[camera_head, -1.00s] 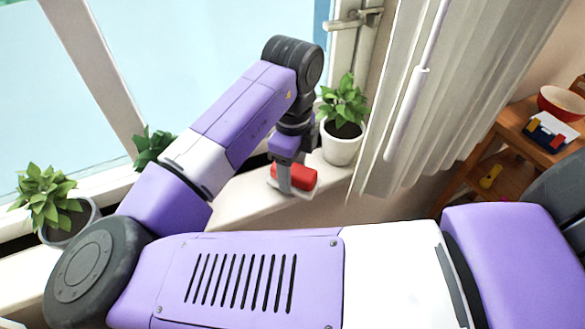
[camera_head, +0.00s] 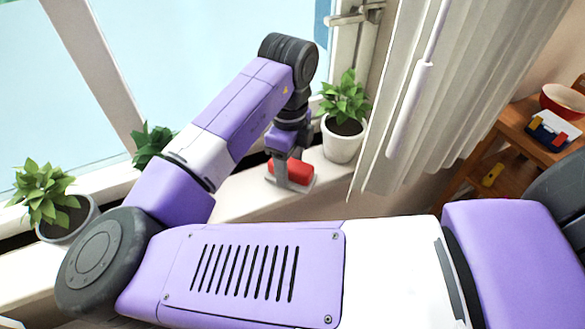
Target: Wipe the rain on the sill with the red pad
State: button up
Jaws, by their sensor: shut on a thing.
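The red pad (camera_head: 299,172) is at the far end of my arm, low over the white window sill (camera_head: 243,199). My gripper (camera_head: 283,178) is shut on the pad, with a grey finger in front of its left side. The pad's underside is hidden, so I cannot tell for sure whether it touches the sill. I cannot make out rain on the sill. My arm hides much of the sill's middle.
A potted plant (camera_head: 343,139) stands on the sill just right of the pad. Another pot (camera_head: 66,219) stands at the left, and a third plant (camera_head: 152,146) is partly behind my arm. A white curtain (camera_head: 440,90) hangs at right, near a wooden shelf (camera_head: 510,150).

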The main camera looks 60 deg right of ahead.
jog(key=shift+w+d, duration=0.65)
jog(key=shift+w, duration=0.3)
jog(key=shift+w+d, duration=0.65)
jog(key=shift+w, duration=0.3)
jog(key=shift+w+d+r, duration=0.15)
jog(key=shift+w, duration=0.3)
jog(key=shift+w+r, duration=0.1)
jog(key=shift+r, duration=0.15)
jog(key=shift+s+a+f+p, duration=0.15)
jog(key=shift+s+f+p, duration=0.1)
jog(key=shift+s, duration=0.25)
jog(key=shift+s+a+f+p, duration=0.1)
jog(key=shift+s+f+p, duration=0.15)
jog(key=shift+s, duration=0.25)
jog(key=shift+s+a, duration=0.85)
jog(key=shift+s, duration=0.15)
jog(key=shift+s+a, duration=0.45)
jog(key=shift+s, duration=0.2)
jog(key=shift+s+a, duration=0.45)
jog(key=shift+s, duration=0.15)
jog(key=shift+r, duration=0.1)
